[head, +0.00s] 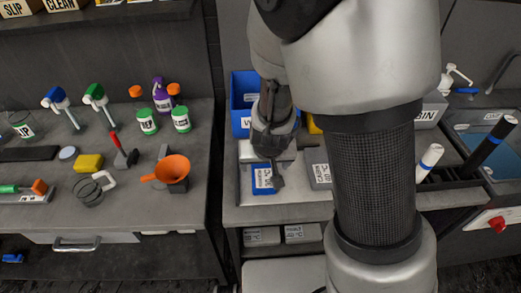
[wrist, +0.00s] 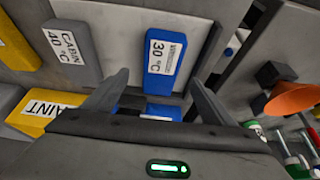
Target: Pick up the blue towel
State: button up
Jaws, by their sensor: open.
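The blue towel (head: 263,187) is a folded blue block with a white label, lying flat on the grey counter. In the wrist view the blue towel (wrist: 158,72) shows a "30 °C" label and lies just beyond the fingertips. My gripper (head: 272,168) hangs over the towel's far side in the head view and hides part of it. In the wrist view my gripper (wrist: 158,85) is open, with one finger on each side of the towel's near end. Nothing is held. I cannot tell how high the fingertips are above the towel.
A grey towel (wrist: 72,50) marked "CABIN 40 °C" lies left of the blue one in the wrist view. A yellow item (wrist: 40,110) lies beyond the left finger. A blue bin (head: 241,88) stands behind my gripper. An orange funnel (head: 172,170) sits on the left bench.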

aim_at(263, 168)
jog(key=b+x, duration=0.1)
jog(key=x, duration=0.3)
jog(key=b+x, duration=0.1)
jog(key=x, duration=0.3)
jog(key=shift+w+a+r, duration=0.15)
jog(key=shift+w+r, duration=0.05)
jog(key=shift+w, duration=0.15)
jog(key=c, duration=1.2)
jog(key=shift+r, duration=0.1)
jog(key=shift+c, duration=0.2)
